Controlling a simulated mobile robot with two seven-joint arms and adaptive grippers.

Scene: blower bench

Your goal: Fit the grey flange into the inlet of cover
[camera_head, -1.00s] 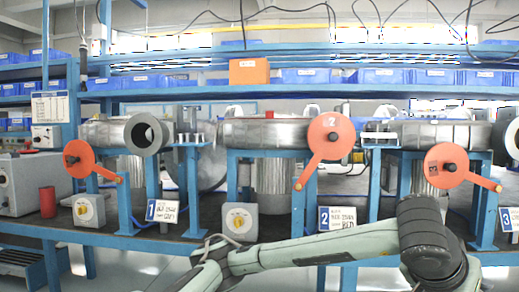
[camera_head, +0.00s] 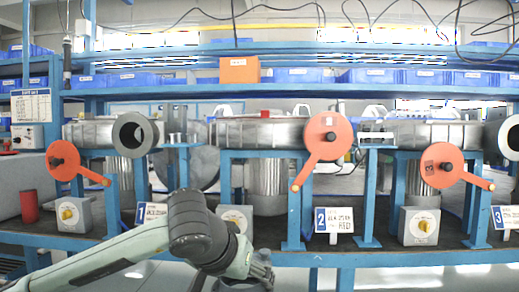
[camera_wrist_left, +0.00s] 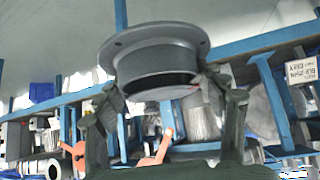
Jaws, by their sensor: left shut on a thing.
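In the left wrist view my left gripper (camera_wrist_left: 162,88) is shut on the grey flange (camera_wrist_left: 155,48), a round piece with a wide rim and a short collar, between its two fingers. In the head view my left gripper (camera_head: 260,268) is low in front of the bench, partly cut off by the bottom edge; the flange is not clear there. Metal blower housings stand on blue frames. The middle one (camera_head: 258,132) has an orange disc with a handle (camera_head: 328,136). A dark grey ring with an open hole (camera_head: 135,133) faces me at left. I cannot tell which part is the cover. My right gripper is out of view.
Blue bench frames carry number plates 1 (camera_head: 153,214), 2 (camera_head: 334,220) and 3 (camera_head: 505,217). Yellow-knobbed switch boxes (camera_head: 419,226) stand on the lower deck. A red cylinder (camera_head: 29,206) is at left. Shelves with blue bins (camera_head: 372,76) run above.

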